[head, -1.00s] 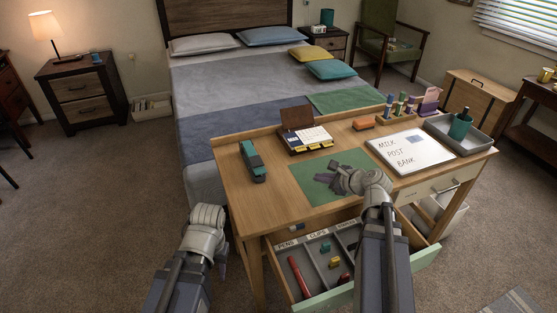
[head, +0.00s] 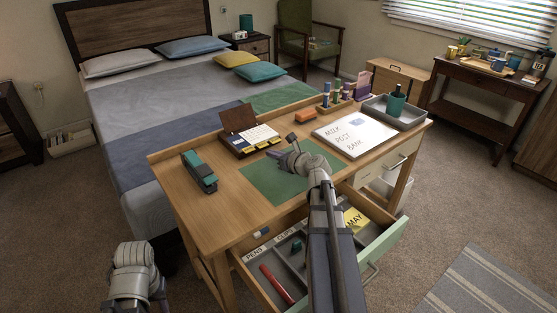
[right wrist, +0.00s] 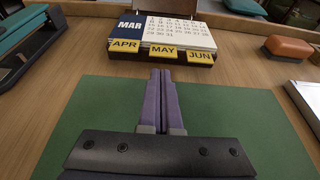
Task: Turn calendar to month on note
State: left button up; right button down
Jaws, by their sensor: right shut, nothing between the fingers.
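The desk calendar (head: 258,139) stands toward the back of the desk, its dark backing raised. In the right wrist view the calendar (right wrist: 182,30) shows MAR, with yellow APR (right wrist: 124,46), MAY (right wrist: 163,50) and JUN (right wrist: 199,56) tabs along its front edge. A yellow note (head: 354,219) reading MAY lies in the open drawer. My right gripper (head: 275,153) is over the green blotter, just in front of the calendar. Its fingers (right wrist: 160,73) are shut and empty, pointing at the MAY tab, apart from it. My left gripper (head: 137,303) is low at the left, partly cut off.
A teal stapler (head: 199,172) lies left of the green blotter (head: 262,180). An orange eraser (head: 305,115), a whiteboard (head: 354,136) and a grey tray (head: 413,119) are to the right. The open drawer (head: 375,250) juts out below the desk front.

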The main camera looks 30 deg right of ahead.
aim_at(267, 158)
jog(key=shift+b+x, duration=0.35)
jog(key=shift+x, duration=1.45)
